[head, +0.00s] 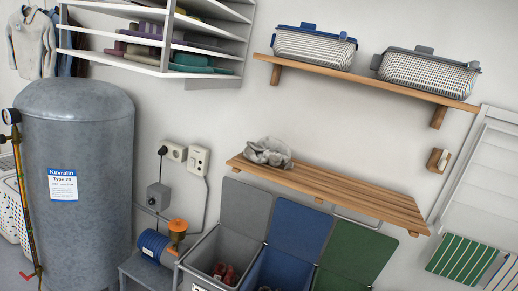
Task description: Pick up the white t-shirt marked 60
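I cannot make out a white t-shirt marked 60 in the head view. A crumpled light grey cloth (268,152) lies at the left end of a slatted wooden shelf (350,193); no mark is readable on it. Folded cloths (140,38) in dull purple, green and teal lie on a white shelf rack (152,68). My gripper does not show in this view.
A large grey tank (90,150) stands at left, beside a white basket (12,215). Bins with grey, blue and green (357,250) lids stand below the slatted shelf. Two baskets (428,70) sit on an upper shelf. A blue motor (155,246) sits low.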

